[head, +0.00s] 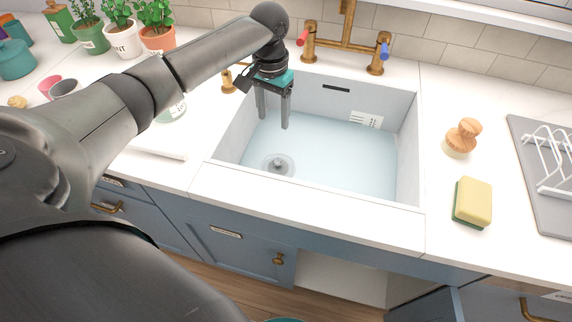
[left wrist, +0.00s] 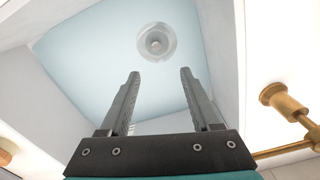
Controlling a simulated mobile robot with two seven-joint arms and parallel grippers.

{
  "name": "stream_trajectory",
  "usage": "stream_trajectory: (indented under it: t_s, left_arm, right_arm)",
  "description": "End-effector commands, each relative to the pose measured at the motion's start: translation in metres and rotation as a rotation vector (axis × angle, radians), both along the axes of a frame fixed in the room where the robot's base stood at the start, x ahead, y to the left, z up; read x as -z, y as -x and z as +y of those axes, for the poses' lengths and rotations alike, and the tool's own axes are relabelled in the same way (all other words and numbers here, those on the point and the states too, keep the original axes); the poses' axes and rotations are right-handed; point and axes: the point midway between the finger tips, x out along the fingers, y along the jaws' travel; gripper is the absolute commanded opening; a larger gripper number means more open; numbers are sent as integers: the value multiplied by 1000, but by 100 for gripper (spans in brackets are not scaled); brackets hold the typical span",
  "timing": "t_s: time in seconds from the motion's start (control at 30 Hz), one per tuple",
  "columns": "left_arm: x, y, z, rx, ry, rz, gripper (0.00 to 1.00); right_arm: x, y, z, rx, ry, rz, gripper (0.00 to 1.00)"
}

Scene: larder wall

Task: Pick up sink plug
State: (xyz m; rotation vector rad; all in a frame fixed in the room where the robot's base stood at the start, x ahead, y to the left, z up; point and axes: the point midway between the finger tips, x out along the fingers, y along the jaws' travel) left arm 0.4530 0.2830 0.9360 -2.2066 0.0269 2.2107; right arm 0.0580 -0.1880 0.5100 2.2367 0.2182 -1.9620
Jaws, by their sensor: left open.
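The sink plug (head: 278,163) is a small grey knob in the round drain at the front left of the basin floor. In the left wrist view the plug (left wrist: 156,43) shows in the middle of the drain ring, beyond and between the fingertips. My left gripper (head: 273,122) is open and empty, pointing down over the left part of the sink, above and behind the plug. Its two fingers also show in the left wrist view (left wrist: 160,75), apart from the plug. My right gripper is not in view.
The white sink (head: 308,191) has raised walls around a pale blue floor. Brass taps (head: 345,45) stand behind it. A wooden brush (head: 463,137), a sponge (head: 473,202) and a dish rack (head: 550,160) are on the right counter. Potted herbs (head: 157,28) stand at the back left.

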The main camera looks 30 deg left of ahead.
Motion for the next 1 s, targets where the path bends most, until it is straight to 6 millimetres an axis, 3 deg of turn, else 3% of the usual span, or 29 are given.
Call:
stream_trajectory:
  t_s: [0.1,0.2,0.6,1.0]
  left_arm:
    - [10,0,0,0,0,-2,64]
    - [18,0,-1,0,1,-1,64]
    - [96,0,-1,1,0,-1,64]
    - [125,3,-4,2,0,0,64]
  right_arm:
    - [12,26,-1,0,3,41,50]
    - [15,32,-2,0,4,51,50]
    - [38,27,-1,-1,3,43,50]
    - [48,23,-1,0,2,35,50]
